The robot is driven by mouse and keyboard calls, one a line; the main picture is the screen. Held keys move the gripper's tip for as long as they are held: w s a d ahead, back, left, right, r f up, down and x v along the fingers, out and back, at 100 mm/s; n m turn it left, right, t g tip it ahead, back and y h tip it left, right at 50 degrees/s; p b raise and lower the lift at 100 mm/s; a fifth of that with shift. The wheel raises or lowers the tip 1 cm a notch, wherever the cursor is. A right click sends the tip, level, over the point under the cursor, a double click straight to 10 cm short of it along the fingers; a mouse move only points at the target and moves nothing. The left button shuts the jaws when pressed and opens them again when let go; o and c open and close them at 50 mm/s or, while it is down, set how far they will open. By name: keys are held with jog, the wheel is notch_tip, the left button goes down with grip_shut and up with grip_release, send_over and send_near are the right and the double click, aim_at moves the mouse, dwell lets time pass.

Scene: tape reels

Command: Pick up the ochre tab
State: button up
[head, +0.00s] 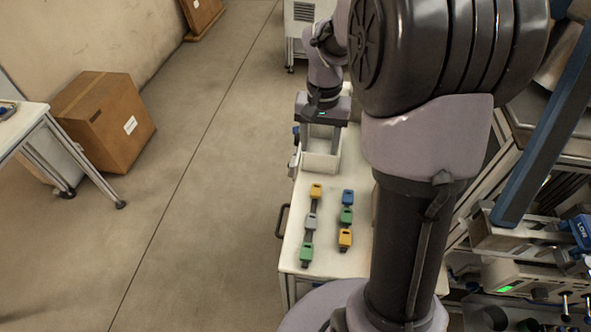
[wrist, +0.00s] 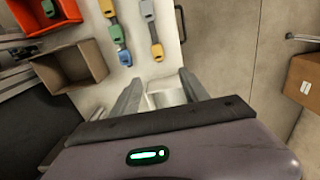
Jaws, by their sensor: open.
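Two ochre tabs lie on the white cart top. One ochre tab (head: 316,190) is at the far end of the left row, and it shows in the wrist view (wrist: 157,52) just beyond my fingertips. The other ochre tab (head: 345,238) is at the near end of the right row, and it also shows in the wrist view (wrist: 107,8) near the top edge. My gripper (head: 322,148) is open and empty, above the white bin behind the rows. In the wrist view my gripper's fingers (wrist: 160,82) stand apart, with nothing held between them.
The left row also has a grey tab (head: 310,221) and a green tab (head: 306,252). The right row also has a blue tab (head: 348,197) and a green tab (head: 347,215). A brown open box (wrist: 97,61) and a red tray (wrist: 37,29) with tabs stand beside the rows.

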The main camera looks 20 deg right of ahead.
jog(key=b, duration=0.3)
send_over(316, 190)
jog(key=f, duration=1)
jog(key=shift+w+d, duration=0.25)
jog(key=shift+d, duration=0.1)
jog(key=f+b, duration=0.1)
jog(key=f, duration=0.2)
jog(key=f+b, duration=0.1)
jog(key=f, duration=0.1)
jog(key=shift+s+a+f+b, duration=0.15)
jog(key=shift+s+a+b, duration=0.15)
jog(key=shift+s+a, duration=0.1)
jog(key=shift+w+f, duration=0.1)
jog(key=shift+f, duration=0.3)
jog(key=shift+r, duration=0.1)
grip_shut()
